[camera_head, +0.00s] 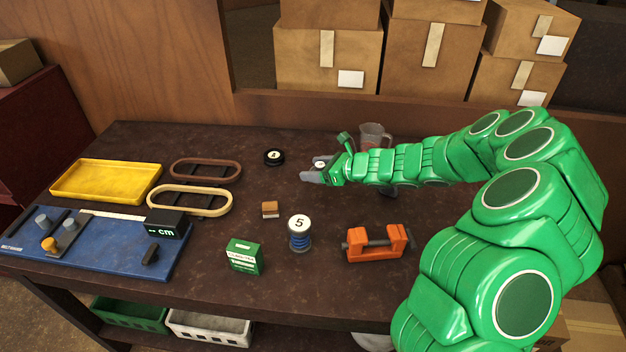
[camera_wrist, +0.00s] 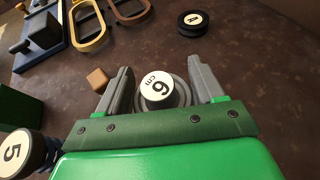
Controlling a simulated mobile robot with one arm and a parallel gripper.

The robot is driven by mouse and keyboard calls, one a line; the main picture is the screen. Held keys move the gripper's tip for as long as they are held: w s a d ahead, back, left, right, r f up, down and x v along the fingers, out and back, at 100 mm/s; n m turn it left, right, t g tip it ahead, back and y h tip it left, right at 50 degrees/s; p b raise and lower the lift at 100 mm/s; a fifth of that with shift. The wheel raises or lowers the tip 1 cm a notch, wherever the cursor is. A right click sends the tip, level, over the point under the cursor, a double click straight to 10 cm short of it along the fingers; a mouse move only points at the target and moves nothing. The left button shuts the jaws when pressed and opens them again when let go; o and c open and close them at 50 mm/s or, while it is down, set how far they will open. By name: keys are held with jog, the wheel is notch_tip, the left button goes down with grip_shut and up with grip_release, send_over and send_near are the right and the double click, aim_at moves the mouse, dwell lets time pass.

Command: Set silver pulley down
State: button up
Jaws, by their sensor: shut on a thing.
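The silver pulley (camera_wrist: 168,92) has a white top cap reading "6 cm" and sits between my two grey fingers in the wrist view. My gripper (camera_wrist: 160,85) is shut on it. In the head view my gripper (camera_head: 316,170) is over the back middle of the dark table, and only a bit of the silver pulley (camera_head: 320,164) shows between the fingers. I cannot tell whether the pulley touches the tabletop. A black pulley with a white label (camera_head: 274,157) stands apart to its left; it also shows in the wrist view (camera_wrist: 193,21).
A blue pulley marked 5 (camera_head: 299,234), a wooden block (camera_head: 270,209), a green box (camera_head: 243,256) and an orange vise (camera_head: 376,245) stand nearer the front. Two belts (camera_head: 190,200), a yellow tray (camera_head: 105,181) and a blue board (camera_head: 100,255) fill the left. A clear jug (camera_head: 375,134) stands behind my arm.

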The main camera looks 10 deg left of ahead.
send_over(313, 187)
jog(key=shift+f, duration=2.05)
jog(key=shift+w+f, duration=0.1)
jog(key=shift+f, duration=1.55)
jog(key=shift+f, duration=0.15)
jog(key=o, duration=1.1)
jog(key=shift+c, duration=0.2)
jog(key=shift+d+r, duration=0.1)
jog(key=shift+r, duration=0.15)
jog(key=shift+v, duration=5.9)
